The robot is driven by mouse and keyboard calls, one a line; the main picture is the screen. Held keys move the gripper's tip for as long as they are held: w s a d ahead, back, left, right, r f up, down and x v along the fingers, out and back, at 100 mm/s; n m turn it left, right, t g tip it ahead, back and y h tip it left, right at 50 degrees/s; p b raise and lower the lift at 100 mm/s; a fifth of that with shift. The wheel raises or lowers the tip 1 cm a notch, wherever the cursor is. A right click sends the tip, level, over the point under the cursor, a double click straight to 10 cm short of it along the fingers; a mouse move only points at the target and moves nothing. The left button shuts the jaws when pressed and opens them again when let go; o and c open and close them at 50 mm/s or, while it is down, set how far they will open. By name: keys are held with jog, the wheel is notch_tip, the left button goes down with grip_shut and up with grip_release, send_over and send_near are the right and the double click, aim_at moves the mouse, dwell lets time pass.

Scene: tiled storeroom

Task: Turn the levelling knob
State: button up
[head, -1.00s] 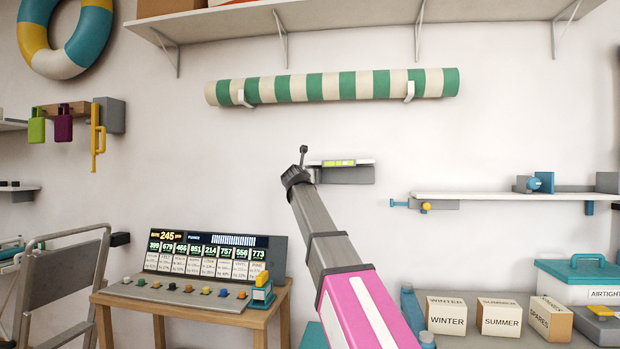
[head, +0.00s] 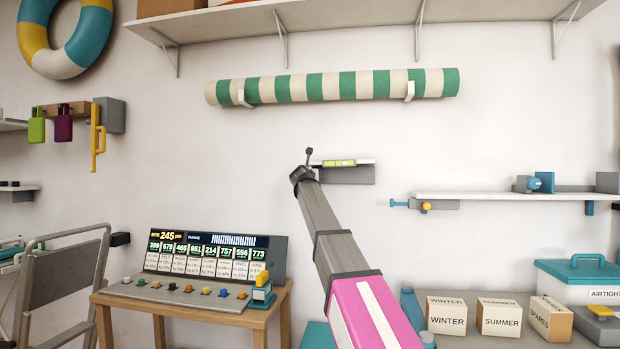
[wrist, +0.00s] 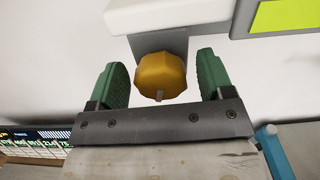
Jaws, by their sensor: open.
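The levelling knob (wrist: 160,72) is a faceted yellow-orange knob with a small grey tab at its lower edge. It sits below a grey block (wrist: 162,40) in the wrist view. My gripper (wrist: 162,64) is open, with one green finger on each side of the knob. Gaps show between the knob and both fingers. In the head view, the small wall shelf (head: 347,175) carries a yellow-green level vial (head: 339,163). The vial also shows in the wrist view (wrist: 287,15). My arm's end hides the shelf's left part, and neither the knob nor my fingers can be made out there.
A green-and-white striped roll (head: 332,86) hangs above on brackets. A console (head: 205,270) on a wooden table stands lower left. A longer shelf (head: 500,196) is at right, above labelled boxes (head: 446,316). The wall around the small shelf is mostly bare.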

jog(key=c, duration=0.9)
